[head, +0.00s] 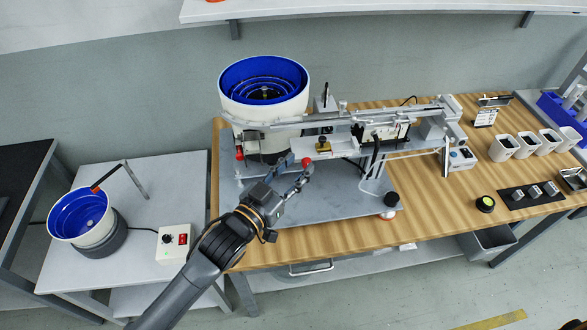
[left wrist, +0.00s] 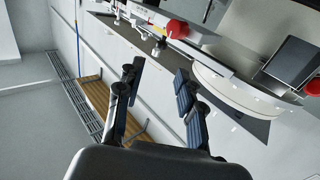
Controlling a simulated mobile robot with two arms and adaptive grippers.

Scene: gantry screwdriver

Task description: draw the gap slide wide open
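The gantry screwdriver machine (head: 330,135) stands on the wooden bench. I cannot tell for sure which part is the gap slide. A red knob (head: 306,162) is at the machine's front, below a white block with a small brass fitting (head: 323,145). My left gripper (head: 293,172) is open and empty just in front of and beside this knob. In the left wrist view, the gripper's two dark fingers (left wrist: 160,86) are spread apart, with a red knob (left wrist: 176,28) beyond them, not between them. My right gripper is not in view.
A blue-lined feeder bowl (head: 264,80) stands at the machine's back left, with another red knob (head: 239,153) below it. A side table (head: 140,185) holds a smaller bowl (head: 82,215) and a control box (head: 174,243). White cups (head: 503,148) stand on the right.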

